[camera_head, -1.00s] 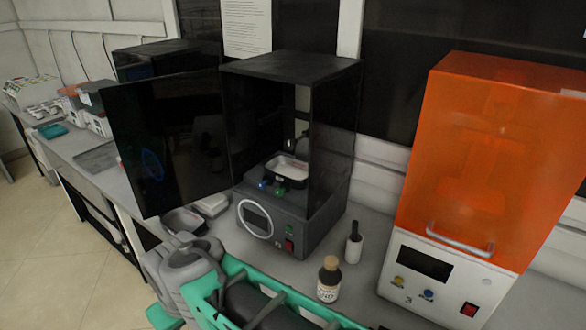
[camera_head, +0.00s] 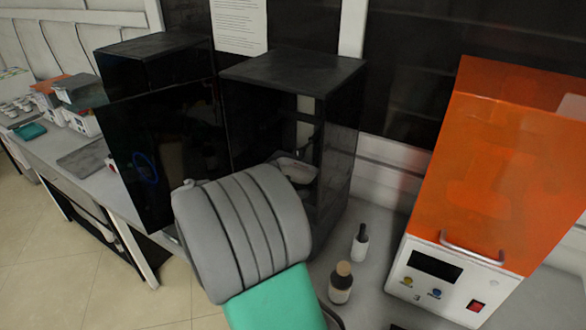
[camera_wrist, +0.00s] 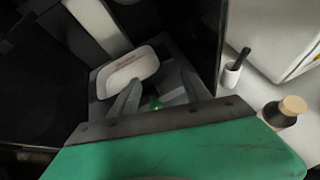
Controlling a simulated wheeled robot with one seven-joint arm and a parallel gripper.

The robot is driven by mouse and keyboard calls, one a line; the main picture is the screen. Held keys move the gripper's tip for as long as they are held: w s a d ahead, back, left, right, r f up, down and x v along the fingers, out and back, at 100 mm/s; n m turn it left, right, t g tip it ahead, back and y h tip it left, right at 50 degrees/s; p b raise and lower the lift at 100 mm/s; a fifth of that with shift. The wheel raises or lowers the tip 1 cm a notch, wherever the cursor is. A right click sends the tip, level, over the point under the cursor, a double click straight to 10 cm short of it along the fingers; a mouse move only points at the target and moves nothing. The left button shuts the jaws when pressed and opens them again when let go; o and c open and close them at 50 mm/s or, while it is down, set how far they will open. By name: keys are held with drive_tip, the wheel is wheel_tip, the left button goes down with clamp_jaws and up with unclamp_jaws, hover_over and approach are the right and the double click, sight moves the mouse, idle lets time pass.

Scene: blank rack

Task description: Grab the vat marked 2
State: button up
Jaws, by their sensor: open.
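A white, shallow vat (camera_wrist: 135,68) with a faint reddish marking, too small to read, sits inside the open dark printer. In the head view, part of the vat (camera_head: 296,170) shows behind my arm. My gripper (camera_wrist: 162,77) is open in the wrist view, its two grey fingers reaching toward the vat's near edge. Nothing is between them that I can make out; whether a fingertip touches the vat, I cannot tell. In the head view my grey and green arm covers the gripper and the printer's front panel.
The dark printer (camera_head: 340,130) has its door (camera_head: 150,150) swung open to the left. An orange-hooded printer (camera_head: 490,180) marked 3 stands at right. A brown bottle (camera_head: 341,284) and a small white bottle (camera_head: 360,243) stand on the counter between them.

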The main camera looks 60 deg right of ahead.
drive_tip(key=shift+n+g+h, duration=0.3)
drive_tip(key=shift+n, duration=0.3)
drive_tip(key=x, duration=0.6)
drive_tip(key=s+p+x, duration=0.1)
drive_tip(key=x, duration=0.2)
drive_tip(key=shift+r, duration=0.35)
clamp_jaws()
